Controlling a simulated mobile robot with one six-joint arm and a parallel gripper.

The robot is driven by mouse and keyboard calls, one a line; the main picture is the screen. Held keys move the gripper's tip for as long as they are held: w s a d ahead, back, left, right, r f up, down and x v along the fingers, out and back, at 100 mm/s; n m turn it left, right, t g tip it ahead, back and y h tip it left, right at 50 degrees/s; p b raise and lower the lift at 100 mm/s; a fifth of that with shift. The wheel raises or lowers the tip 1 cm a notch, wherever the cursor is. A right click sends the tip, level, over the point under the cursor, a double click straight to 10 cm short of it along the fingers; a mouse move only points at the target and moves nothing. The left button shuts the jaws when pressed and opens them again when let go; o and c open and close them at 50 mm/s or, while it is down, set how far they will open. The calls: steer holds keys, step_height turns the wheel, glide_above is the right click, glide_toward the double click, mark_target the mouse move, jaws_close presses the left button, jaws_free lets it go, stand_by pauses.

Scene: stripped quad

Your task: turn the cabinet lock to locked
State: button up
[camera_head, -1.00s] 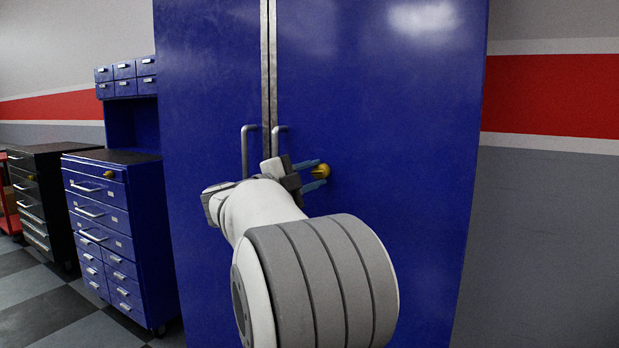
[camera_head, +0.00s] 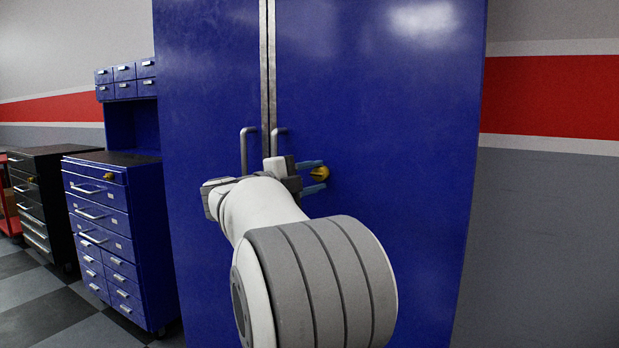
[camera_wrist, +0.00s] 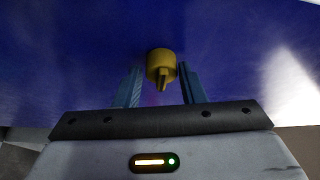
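The tall blue cabinet (camera_head: 380,100) stands in front of me with its two doors closed. Its lock (camera_head: 320,173) is a small yellow round knob on the right door, right of the handles. In the wrist view the lock (camera_wrist: 161,66) shows a raised grip bar pointing down and slightly right. My gripper (camera_head: 315,176) is at the lock. Its blue fingers (camera_wrist: 160,84) are open, one on each side of the lock. There is a gap to the left finger; the right finger is close, and I cannot tell whether it touches.
Two vertical handles (camera_head: 245,150) flank the door seam left of my gripper. A blue drawer cabinet (camera_head: 108,215) with its own yellow lock and a black drawer cabinet (camera_head: 35,190) stand at the left. A grey and red wall (camera_head: 550,200) is at the right.

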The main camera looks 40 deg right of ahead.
steer(key=o, duration=0.3)
steer(key=shift+a, duration=0.1)
steer(key=a+p, duration=0.2)
steer(key=a, duration=0.5)
steer(key=shift+a+f, duration=0.25)
steer(key=shift+a, duration=0.1)
